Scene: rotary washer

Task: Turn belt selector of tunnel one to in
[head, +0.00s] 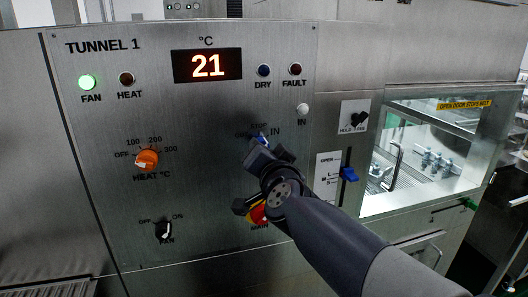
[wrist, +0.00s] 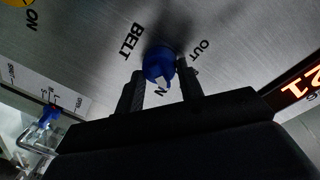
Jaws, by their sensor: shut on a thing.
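The blue belt selector (head: 262,137) is on the TUNNEL 1 panel (head: 215,200), below the display and mostly hidden behind my gripper in the head view. The wrist view shows the blue knob (wrist: 158,65) close up, between the letters BELT and OUT. A pale mark shows at its lower edge, beside a partly covered label ending in N; its exact pointing is hard to tell. My gripper (wrist: 160,82) has a dark finger on each side of the knob and is shut on it. In the head view my gripper (head: 263,147) reaches it from the lower right.
The display (head: 207,65) reads 21. The FAN lamp (head: 87,82) glows green; the IN lamp (head: 303,109) looks pale. The orange heat knob (head: 147,159) and black fan knob (head: 164,230) are left of my arm. A blue lever (head: 349,174) is close on the right.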

